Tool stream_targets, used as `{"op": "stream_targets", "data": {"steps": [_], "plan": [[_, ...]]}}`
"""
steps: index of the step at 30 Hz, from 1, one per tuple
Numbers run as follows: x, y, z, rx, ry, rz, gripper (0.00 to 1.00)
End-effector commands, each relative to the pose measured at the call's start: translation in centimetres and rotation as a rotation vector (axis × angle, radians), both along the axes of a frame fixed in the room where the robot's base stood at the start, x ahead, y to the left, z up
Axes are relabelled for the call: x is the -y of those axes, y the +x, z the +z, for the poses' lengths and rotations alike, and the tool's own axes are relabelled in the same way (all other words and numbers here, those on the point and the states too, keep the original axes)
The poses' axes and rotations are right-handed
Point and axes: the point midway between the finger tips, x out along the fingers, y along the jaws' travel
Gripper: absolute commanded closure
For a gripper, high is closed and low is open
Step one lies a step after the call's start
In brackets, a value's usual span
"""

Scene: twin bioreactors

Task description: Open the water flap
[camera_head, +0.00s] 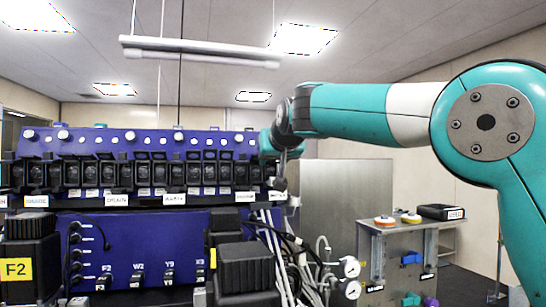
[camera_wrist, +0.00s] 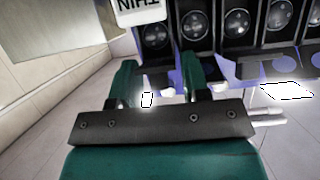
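A row of black units (camera_head: 140,175) with round faces runs across the blue panel in the head view, with white labels under it. One label (camera_head: 174,198) near the middle is small and blurred; I cannot tell if it reads water. My gripper (camera_head: 280,182) is at the right end of the row, partly dark against the panel. In the wrist view, my gripper (camera_wrist: 159,80) has its two green fingers apart with nothing between them. A black unit (camera_wrist: 155,35) is just beyond the fingers. I cannot identify the water flap.
Below the row is a blue lower panel (camera_head: 150,240) with cables. Black boxes (camera_head: 245,270) stand in front. Hoses and gauges (camera_head: 349,267) hang at its right. A grey cart (camera_head: 385,255) stands farther right. Wall and floor left of the fingers look clear.

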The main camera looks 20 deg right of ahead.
Motion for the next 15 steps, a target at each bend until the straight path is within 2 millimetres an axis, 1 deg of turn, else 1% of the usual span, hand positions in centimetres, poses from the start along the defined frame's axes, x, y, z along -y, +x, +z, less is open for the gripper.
{"op": "stream_targets", "data": {"steps": [5,8,11,14,15], "plan": [[0.0,0.0,0.0,0.0,0.0,0.0,0.57],[0.0,-0.5,0.1,0.002,0.001,0.0,0.57],[0.0,-1.8,0.6,0.004,0.002,0.0,0.57],[-0.1,-3.8,1.3,0.005,0.002,0.001,0.57],[-0.1,-4.7,1.7,0.007,0.003,0.001,0.57]]}}
